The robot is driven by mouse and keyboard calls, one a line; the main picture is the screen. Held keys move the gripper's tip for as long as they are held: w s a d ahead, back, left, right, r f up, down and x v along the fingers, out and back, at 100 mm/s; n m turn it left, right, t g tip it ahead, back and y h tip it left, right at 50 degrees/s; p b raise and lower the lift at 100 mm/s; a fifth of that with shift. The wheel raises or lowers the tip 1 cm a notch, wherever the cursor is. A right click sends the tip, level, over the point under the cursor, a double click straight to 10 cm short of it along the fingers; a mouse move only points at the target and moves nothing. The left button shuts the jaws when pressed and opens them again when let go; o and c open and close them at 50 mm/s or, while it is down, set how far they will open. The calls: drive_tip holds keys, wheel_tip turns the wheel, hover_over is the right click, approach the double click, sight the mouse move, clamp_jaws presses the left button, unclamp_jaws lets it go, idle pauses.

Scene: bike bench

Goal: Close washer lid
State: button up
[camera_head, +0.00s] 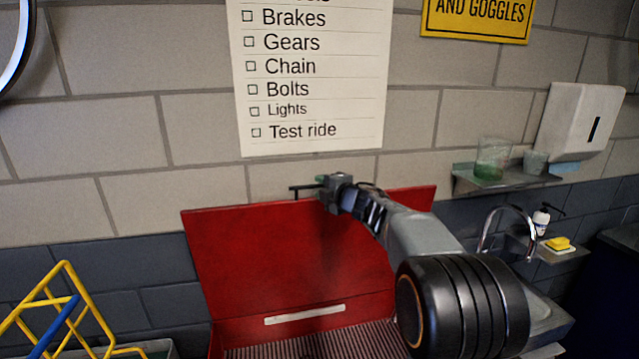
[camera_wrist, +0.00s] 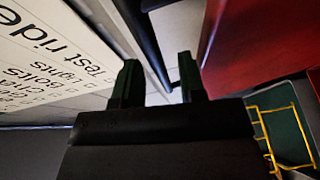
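The red washer lid (camera_head: 290,255) stands raised, tilted back toward the wall behind the open washer (camera_head: 215,342). My gripper (camera_head: 322,183) is at the lid's top edge, near its middle, with a thin dark bar (camera_head: 303,188) just left of it. In the wrist view my gripper's two green-tipped fingers (camera_wrist: 160,82) are apart. A dark bar (camera_wrist: 143,35) runs down toward the gap between them; I cannot tell whether it lies between the fingers. The red lid (camera_wrist: 255,45) shows at the right there. My arm hides the lid's right part.
A checklist poster (camera_head: 312,75) hangs on the wall above the lid. A small shelf with glasses (camera_head: 493,158), a paper towel dispenser (camera_head: 580,122) and a sink tap (camera_head: 505,222) are at the right. A yellow frame (camera_head: 45,310) stands at the lower left.

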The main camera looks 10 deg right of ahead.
drive_tip(key=shift+w+a+f, duration=0.1)
drive_tip(key=shift+w+a, duration=0.2)
drive_tip(key=shift+w, duration=0.35)
drive_tip(key=shift+c, duration=0.4)
clamp_jaws()
